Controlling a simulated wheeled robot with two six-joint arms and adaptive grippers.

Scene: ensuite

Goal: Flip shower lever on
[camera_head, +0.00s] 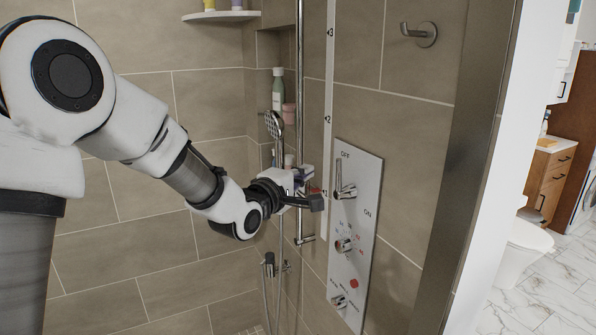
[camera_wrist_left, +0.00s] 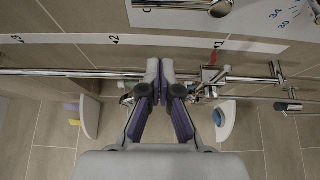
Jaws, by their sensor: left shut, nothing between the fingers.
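The shower lever (camera_head: 341,178) is a chrome handle on the upper part of a white control panel (camera_head: 371,180). Its handle points up toward the OFF mark; the ON mark is lower right. My left gripper (camera_head: 320,203) is shut and empty, just left of the panel and slightly below the lever, apart from it. In the left wrist view my left gripper's fingers (camera_wrist_left: 160,75) meet at the tips, in front of a chrome rail. The panel's edge (camera_wrist_left: 170,17) and part of a chrome control (camera_wrist_left: 220,8), which I cannot identify, show at the top there. My right gripper is out of view.
A vertical chrome rail (camera_head: 300,85) with a hand shower (camera_head: 273,125) stands close behind my left gripper. Two more knobs (camera_head: 342,245) (camera_head: 338,301) sit lower on the panel. A wall hook (camera_head: 420,34) is at upper right. Bottles (camera_head: 278,92) stand in a niche.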

